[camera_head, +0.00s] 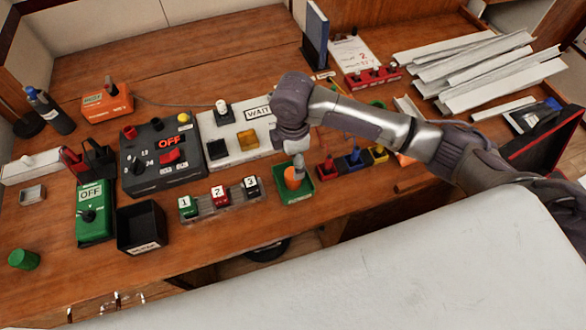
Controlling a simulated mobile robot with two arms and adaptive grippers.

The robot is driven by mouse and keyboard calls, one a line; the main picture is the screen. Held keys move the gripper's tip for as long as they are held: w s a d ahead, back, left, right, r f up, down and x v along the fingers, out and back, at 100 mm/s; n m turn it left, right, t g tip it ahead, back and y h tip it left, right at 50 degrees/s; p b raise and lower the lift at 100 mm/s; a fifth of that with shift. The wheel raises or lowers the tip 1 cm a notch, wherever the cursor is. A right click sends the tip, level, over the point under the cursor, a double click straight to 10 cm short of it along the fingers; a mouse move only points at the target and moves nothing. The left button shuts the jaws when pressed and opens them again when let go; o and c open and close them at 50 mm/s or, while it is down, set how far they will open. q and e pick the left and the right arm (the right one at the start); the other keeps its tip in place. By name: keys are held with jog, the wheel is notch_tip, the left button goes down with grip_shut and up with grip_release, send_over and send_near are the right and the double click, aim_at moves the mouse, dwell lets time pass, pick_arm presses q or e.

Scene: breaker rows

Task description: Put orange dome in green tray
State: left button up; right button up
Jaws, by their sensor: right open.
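The green tray (306,193) is a small square tray near the front edge of the wooden table. An orange object, which looks like the orange dome (291,183), is inside the tray's outline. A pale grey piece, perhaps a fingertip, overlaps its top, so I cannot tell whether they touch. My right gripper (297,160) points down just above the tray and is open. My arm comes in from the right. My left gripper is not in view.
Left of the tray stand numbered blocks (218,196), a black open box (141,228), a green OFF box (94,213) and a dark control box (160,160). Right of it is a red, blue and yellow row (354,158). White strips (480,65) lie back right.

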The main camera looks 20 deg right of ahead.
jog(key=shift+r, duration=2.15)
jog(key=shift+f, duration=0.1)
